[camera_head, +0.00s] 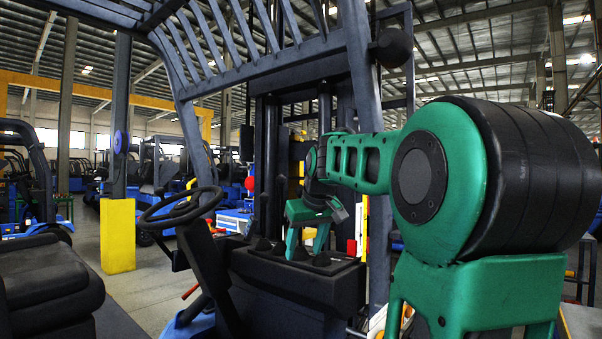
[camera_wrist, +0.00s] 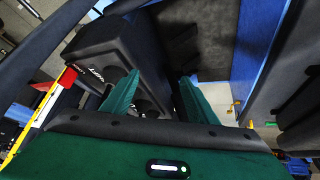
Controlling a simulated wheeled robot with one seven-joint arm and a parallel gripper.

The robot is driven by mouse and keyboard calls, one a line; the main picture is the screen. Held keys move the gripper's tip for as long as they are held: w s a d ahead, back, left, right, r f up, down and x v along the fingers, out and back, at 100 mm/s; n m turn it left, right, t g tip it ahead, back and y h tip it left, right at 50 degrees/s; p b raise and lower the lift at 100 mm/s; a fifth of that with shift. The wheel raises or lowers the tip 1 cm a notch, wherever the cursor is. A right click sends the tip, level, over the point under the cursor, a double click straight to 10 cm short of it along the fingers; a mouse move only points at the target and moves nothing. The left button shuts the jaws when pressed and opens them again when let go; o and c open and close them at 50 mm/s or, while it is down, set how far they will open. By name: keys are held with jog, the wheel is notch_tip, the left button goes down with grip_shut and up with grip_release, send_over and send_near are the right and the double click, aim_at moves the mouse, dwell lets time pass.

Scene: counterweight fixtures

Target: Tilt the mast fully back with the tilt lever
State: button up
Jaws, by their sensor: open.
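My gripper (camera_head: 306,244) is open, fingers pointing down, over the black lever console (camera_head: 300,282) of the forklift. Several short dark levers (camera_head: 262,244) stand in a row on the console. The fingers are close to the right-hand levers; contact cannot be told. In the wrist view my gripper's green fingers (camera_wrist: 159,77) are spread, with the console (camera_wrist: 112,45) behind and left of them. Which one is the tilt lever I cannot tell. The dark mast (camera_head: 266,150) stands upright beyond the console.
A steering wheel (camera_head: 182,207) is left of the console, and a black seat (camera_head: 45,285) is at the lower left. The cab's front pillar (camera_head: 365,110) rises close to my arm. A yellow post (camera_head: 117,236) stands on open floor to the left.

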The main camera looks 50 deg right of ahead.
aim_at(301, 187)
jog(key=w+d+r+n+t+h, duration=0.1)
jog(key=w+d+r, duration=0.2)
jog(key=r, duration=0.4)
jog(key=w+d+r+t+h, duration=0.1)
jog(key=w+d+r, duration=0.1)
jog(key=d+r, duration=0.35)
jog(key=w+d+r+n+t+h, duration=0.1)
jog(key=w+r, duration=0.2)
jog(key=r, duration=0.5)
jog(key=x, duration=1.1)
jog(key=shift+w+d, duration=0.35)
jog(key=shift+c, duration=0.7)
jog(key=c, duration=0.7)
jog(key=shift+c, duration=0.2)
